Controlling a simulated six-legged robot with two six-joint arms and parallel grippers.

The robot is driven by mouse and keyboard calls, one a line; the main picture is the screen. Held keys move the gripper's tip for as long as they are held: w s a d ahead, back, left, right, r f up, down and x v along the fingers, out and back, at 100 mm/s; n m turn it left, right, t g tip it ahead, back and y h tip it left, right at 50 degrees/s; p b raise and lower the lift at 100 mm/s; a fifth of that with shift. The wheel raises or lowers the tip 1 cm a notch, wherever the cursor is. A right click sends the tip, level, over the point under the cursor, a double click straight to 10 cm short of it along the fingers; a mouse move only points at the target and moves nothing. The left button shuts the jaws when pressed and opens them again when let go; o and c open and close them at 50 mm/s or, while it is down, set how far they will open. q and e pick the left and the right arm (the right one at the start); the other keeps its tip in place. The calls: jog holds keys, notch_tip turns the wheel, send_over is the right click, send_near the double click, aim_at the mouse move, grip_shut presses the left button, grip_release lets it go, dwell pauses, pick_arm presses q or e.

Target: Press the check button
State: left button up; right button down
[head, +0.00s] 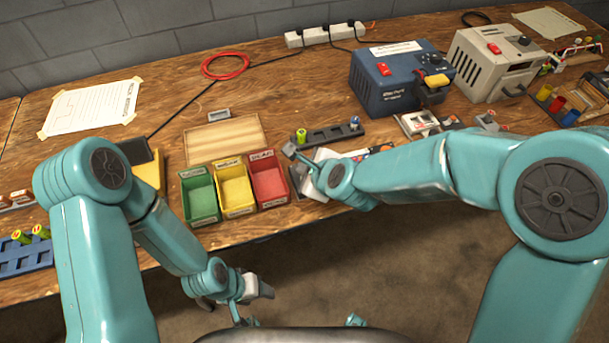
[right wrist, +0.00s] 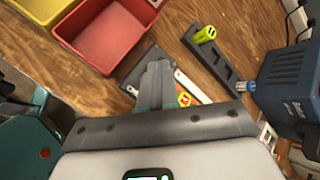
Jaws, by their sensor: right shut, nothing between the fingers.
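My right gripper (head: 291,150) is shut and empty, just right of the red bin. Its closed grey fingers also show in the right wrist view (right wrist: 156,80), over a dark grey device (right wrist: 137,68) on the bench. I cannot make out the check button; the fingers and wrist hide part of this device. Whether the fingertips touch it, I cannot tell. My left gripper (head: 262,287) hangs low in front of the bench, over the floor, and its jaws are unclear.
Green (head: 201,203), yellow (head: 236,195) and red (head: 269,187) bins stand left of the right gripper. A dark rack (head: 328,138) holds a green battery (head: 301,135) and a blue-topped cell (head: 354,123). A blue charger (head: 375,92) and a beige unit (head: 490,65) stand behind.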

dwell(0.8)
jog(key=shift+f+b, duration=0.45)
jog(key=shift+b, duration=0.1)
jog(key=shift+f+b, duration=0.45)
jog(key=shift+b, duration=0.05)
dwell(0.5)
jog(key=shift+r, duration=0.15)
jog(key=shift+r+p, duration=0.7)
jog(key=shift+r, duration=0.05)
notch_tip(320, 180, up, 5)
jog(key=p, duration=0.4)
jog(key=shift+p, duration=0.3)
dwell(0.5)
